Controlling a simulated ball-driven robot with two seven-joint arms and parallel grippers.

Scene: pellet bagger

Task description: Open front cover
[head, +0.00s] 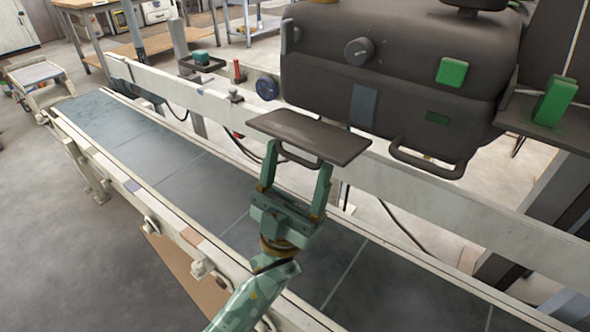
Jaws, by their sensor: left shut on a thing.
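The bagger (395,60) is a dark grey rounded machine body above the conveyor. Its front cover (312,135) looks to be the flat dark panel that sticks out from the lower left of the body, tilted outward. A thin handle bar hangs under the panel's near edge. My left gripper (295,172) reaches up from below and is shut on this handle, with its fingertips at the panel's near edge. A second dark handle (425,168) sits at the lower right of the body, apart from my gripper. My right gripper is not in view.
A conveyor with a dark belt (150,150) and pale rails runs diagonally beneath my left arm. A green block (554,100) stands on a dark shelf at the right. Cables hang behind the panel. Workbenches and a cart (36,75) stand at the back left.

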